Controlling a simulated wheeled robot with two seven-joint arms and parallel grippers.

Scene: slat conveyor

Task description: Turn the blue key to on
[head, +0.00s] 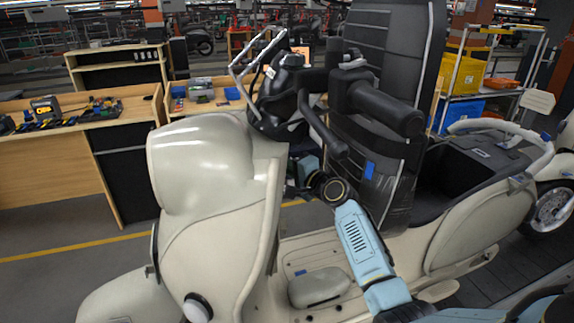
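A cream scooter (200,170) fills the middle, its front shield at the left and its handlebar grip (385,108) towards me. I cannot make out the blue key; the area behind the front shield is covered by the handlebar and my arm. My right arm comes in from the lower right, and its wrist and gripper (306,168) are close behind the shield, below the handlebar. The fingertips are hidden, so I cannot tell whether they touch anything. My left gripper is not in view.
A tall black padded panel (385,60) with a small blue patch (369,170) stands close behind my wrist. The scooter's open black seat compartment (452,175) is at the right. A wooden workbench (50,165) with tools stands at the left. A yellow bin (462,75) sits on a rack behind.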

